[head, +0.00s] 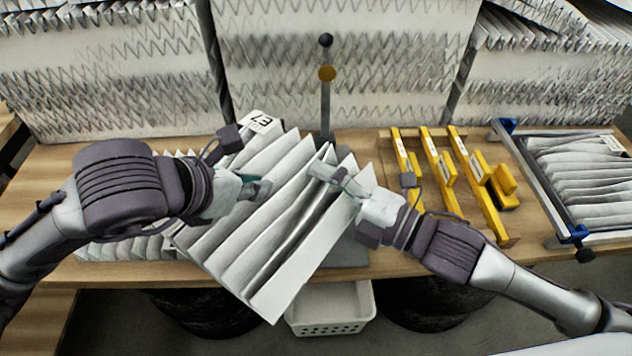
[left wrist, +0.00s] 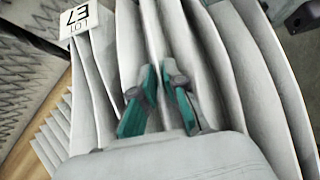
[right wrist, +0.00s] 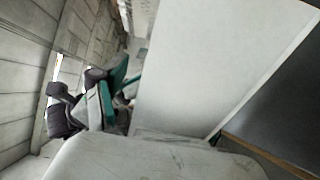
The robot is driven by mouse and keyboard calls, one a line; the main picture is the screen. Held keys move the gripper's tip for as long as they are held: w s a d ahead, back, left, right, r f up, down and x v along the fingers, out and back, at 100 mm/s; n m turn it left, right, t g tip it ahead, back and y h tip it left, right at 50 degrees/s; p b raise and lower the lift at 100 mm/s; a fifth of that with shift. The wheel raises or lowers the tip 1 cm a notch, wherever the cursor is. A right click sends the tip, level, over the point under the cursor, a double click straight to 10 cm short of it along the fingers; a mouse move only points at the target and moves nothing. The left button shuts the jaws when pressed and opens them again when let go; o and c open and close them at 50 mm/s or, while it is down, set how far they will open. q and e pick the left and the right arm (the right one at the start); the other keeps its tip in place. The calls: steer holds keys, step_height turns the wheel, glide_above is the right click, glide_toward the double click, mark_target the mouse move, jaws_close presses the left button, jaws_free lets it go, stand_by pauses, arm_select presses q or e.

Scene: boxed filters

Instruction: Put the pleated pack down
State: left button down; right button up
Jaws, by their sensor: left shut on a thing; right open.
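The white pleated pack (head: 262,262) lies at an angle in the middle of the head view, its near corner reaching past the bench's front edge. Its label (head: 262,124), reading E7, is at the far end and also shows in the left wrist view (left wrist: 78,18). My left gripper (head: 262,188) is shut on a pleat of the pack; its teal fingers (left wrist: 160,100) show among the pleats. My right gripper (head: 325,172) is open at the pack's right side. In the right wrist view a flat white face of the pack (right wrist: 215,70) stands beside its fingers (right wrist: 115,92). The pack's underside is hidden.
More pleats (head: 115,248) lie at left. A wooden tray with yellow bars (head: 465,170) and a blue-cornered frame (head: 540,190) are at right. A white basket (head: 335,308) sits below the bench.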

steer(key=shift+w+a, duration=0.3)
steer(key=shift+a, duration=0.15)
arm_select(q)
steer(key=shift+s, duration=0.1)
arm_select(e)
steer(key=shift+r, duration=0.1)
arm_select(q)
steer(key=shift+d, duration=0.1)
steer(key=shift+s+d, duration=0.1)
arm_select(e)
steer(key=shift+s+a, duration=0.1)
steer(key=c, duration=1.2)
arm_select(q)
steer(key=c, duration=1.1)
jaws_free()
steer(key=shift+c, duration=0.2)
arm_select(e)
steer(key=shift+r, duration=0.1)
